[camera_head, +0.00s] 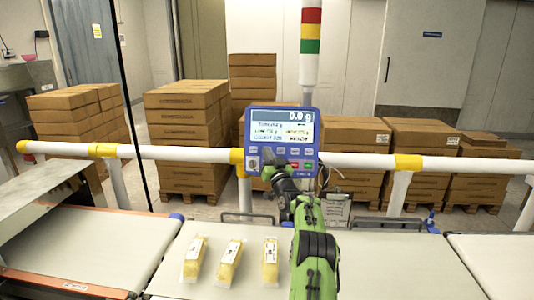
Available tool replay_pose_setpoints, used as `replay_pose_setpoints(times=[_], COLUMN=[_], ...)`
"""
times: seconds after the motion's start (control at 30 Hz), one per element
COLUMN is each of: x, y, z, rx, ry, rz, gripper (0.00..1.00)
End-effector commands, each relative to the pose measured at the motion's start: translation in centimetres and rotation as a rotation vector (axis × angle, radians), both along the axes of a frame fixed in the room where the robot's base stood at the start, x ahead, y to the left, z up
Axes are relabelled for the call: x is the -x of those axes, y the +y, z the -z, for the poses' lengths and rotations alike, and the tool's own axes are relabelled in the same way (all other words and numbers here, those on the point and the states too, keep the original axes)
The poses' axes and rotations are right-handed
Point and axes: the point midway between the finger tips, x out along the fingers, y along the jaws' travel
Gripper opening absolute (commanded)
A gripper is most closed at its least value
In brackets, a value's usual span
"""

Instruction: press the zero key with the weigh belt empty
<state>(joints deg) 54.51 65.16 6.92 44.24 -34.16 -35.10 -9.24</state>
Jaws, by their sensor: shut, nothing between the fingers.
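The blue control panel (297,115) stands behind the belts, mounted at the white rail. Its display (281,120) reads 0.0 g at the top. A row of keys (293,152) runs below the display, with red and green keys lower down. The zero key cannot be told from the small labels. My gripper (267,166) is shut and empty at the panel's lower left, hiding part of it; I cannot tell whether it touches a key. Three yellow packs, left (194,259), middle (229,261) and right (270,262), lie on the middle belt (405,265).
A left belt (85,242) and a right belt (505,262) flank the middle one. The white rail (190,153) with yellow joints crosses behind them. A red, yellow and green light tower (311,30) rises behind the panel. Carton stacks (185,125) stand further back.

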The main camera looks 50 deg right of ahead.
Motion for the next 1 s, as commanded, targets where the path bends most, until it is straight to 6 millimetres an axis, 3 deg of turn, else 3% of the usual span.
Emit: replay_pose_setpoints(times=[0.73,1.0], x=[2.8,3.0], y=[3.4,3.8], z=[-1.0,-1.4], rx=[0.001,0.000], ry=[-0.001,0.000], rz=[0.000,0.001], gripper=[0.00,0.00])
